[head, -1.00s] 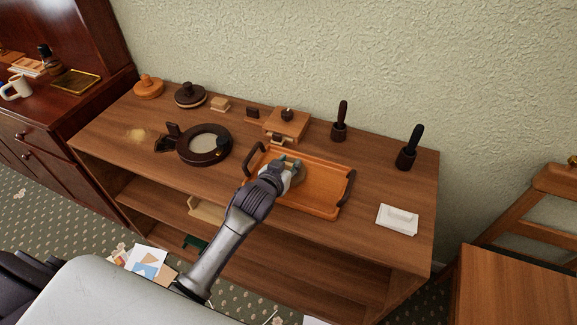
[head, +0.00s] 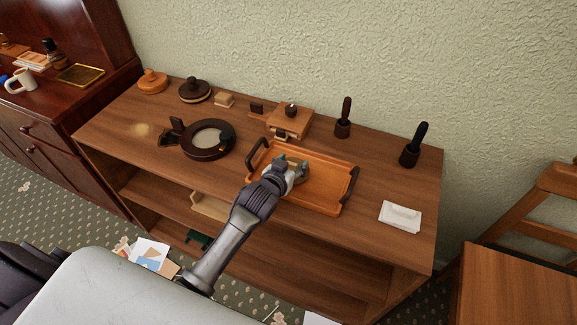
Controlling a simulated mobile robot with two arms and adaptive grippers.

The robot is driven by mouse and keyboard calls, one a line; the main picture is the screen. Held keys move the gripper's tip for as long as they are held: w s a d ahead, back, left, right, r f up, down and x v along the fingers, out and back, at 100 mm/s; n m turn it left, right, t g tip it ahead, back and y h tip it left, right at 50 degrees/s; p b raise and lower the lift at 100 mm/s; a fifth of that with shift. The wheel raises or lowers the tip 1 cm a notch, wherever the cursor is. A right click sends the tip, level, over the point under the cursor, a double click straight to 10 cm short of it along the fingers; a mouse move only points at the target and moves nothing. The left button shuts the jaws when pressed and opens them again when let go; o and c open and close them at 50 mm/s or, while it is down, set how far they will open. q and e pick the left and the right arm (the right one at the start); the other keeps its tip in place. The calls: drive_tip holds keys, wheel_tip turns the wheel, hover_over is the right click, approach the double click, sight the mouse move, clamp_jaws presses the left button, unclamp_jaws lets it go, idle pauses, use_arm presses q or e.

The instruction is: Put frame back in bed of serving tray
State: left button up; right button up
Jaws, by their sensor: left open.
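The orange-brown serving tray (head: 325,191) with dark handles lies on the wooden sideboard. A small round tan-grey piece (head: 302,172), possibly the frame, is in the left part of the tray bed, partly hidden by my left gripper. My left gripper (head: 289,165) is open over the tray's left part, right at this piece; whether they touch is unclear. A dark round frame-like ring (head: 222,151) with a pale centre lies on the sideboard left of the tray. My right gripper is not in view.
A wooden box with a knob (head: 290,119) stands behind the tray. Two dark-handled tools (head: 343,128) stand at the back right. White folded cloths (head: 400,216) lie right of the tray. Lidded round pieces (head: 195,91) stand at the back left. A chair (head: 520,260) is at right.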

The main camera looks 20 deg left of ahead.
use_arm(q)
drive_tip(key=shift+s+r, duration=0.15)
drive_tip(key=shift+s, duration=0.15)
drive_tip(key=v, duration=1.1)
drive_tip(key=shift+s+r, duration=0.15)
drive_tip(key=shift+r, duration=0.05)
drive_tip(key=s+f+m+g, duration=0.1)
drive_tip(key=s+f+g, duration=0.3)
drive_tip(key=s, duration=0.7)
drive_tip(key=s+f+m+g, duration=0.1)
drive_tip(key=s+f+g, duration=0.1)
drive_tip(key=s+g, duration=0.65)
drive_tip(key=s+f+t, duration=0.1)
drive_tip(key=s+f, duration=0.1)
drive_tip(key=f, duration=1.1)
drive_tip(key=s+f, duration=0.2)
drive_tip(key=f, duration=1.2)
drive_tip(key=s+a+f+g, duration=0.1)
drive_tip(key=s+a+f, duration=0.2)
drive_tip(key=s+f, duration=1.2)
drive_tip(key=shift+s+f, duration=0.35)
drive_tip(key=shift+s, duration=0.4)
